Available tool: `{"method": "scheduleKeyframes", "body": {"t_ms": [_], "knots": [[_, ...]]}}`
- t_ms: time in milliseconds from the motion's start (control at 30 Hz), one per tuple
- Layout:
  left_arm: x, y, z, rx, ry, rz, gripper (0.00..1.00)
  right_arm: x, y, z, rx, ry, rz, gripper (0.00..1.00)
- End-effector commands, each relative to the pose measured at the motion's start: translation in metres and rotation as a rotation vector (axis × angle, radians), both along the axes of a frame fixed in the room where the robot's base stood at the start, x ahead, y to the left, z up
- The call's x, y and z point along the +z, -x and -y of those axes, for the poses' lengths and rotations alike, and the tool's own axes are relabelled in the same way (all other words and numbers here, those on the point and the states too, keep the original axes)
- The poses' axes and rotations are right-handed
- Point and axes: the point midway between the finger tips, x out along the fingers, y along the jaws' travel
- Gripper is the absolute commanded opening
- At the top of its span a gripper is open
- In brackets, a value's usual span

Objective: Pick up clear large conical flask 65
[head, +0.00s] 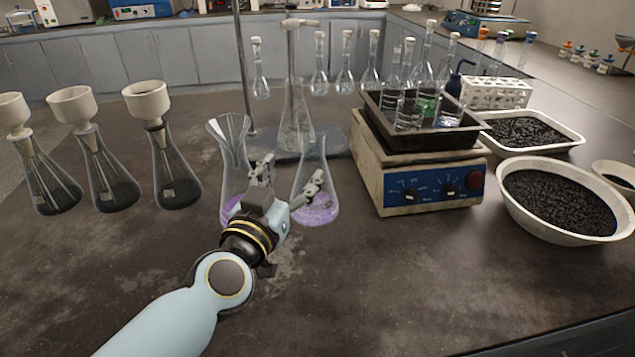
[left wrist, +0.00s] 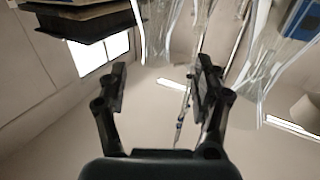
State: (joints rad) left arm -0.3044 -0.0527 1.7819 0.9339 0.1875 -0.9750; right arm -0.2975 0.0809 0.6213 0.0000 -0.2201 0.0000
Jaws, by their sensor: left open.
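Two clear conical flasks with purple liquid stand upright on the bench in the middle of the head view. I cannot tell which is number 65. My left gripper (head: 289,175) is open in front of the purple flasks, its fingers partly covering them. In the left wrist view its jaws (left wrist: 160,78) are spread and empty, with clear glass beyond the fingers. My right gripper is not in view.
Several dark flasks with white funnels (head: 148,101) stand at left. A shaker (head: 432,190) bearing a black tray of glassware stands right of the purple flasks. A white basin of black granules (head: 517,218) is further right. The front bench is clear.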

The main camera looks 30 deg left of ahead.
Motion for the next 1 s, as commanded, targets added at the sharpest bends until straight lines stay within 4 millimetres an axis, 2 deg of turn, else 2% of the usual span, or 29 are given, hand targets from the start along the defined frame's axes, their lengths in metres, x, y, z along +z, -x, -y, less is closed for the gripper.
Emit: {"method": "scheduleKeyframes", "body": {"t_ms": [33, 167, 367, 600, 700, 900, 933, 1000], "knots": [[0.003, -0.010, -0.002, 0.000, -0.002, 0.003, 0.66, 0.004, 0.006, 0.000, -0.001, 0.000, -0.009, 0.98], [0.002, -0.029, -0.005, 0.000, -0.001, 0.002, 0.66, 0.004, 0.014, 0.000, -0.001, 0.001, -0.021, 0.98], [0.001, -0.046, -0.006, 0.000, -0.001, 0.002, 0.66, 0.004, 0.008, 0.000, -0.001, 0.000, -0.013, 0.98], [-0.001, -0.082, -0.008, 0.000, -0.001, 0.001, 0.66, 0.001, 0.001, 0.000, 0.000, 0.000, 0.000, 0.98], [0.000, -0.089, -0.009, 0.000, -0.001, 0.001, 0.66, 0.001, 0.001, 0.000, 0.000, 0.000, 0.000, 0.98], [-0.001, -0.089, -0.009, 0.000, -0.001, 0.000, 0.66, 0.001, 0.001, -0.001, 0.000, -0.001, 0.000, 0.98], [-0.001, -0.089, -0.009, 0.000, -0.001, 0.000, 0.65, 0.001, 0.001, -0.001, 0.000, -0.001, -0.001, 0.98], [-0.001, -0.089, -0.009, 0.000, -0.001, 0.000, 0.56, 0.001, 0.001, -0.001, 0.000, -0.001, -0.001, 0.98]]}}
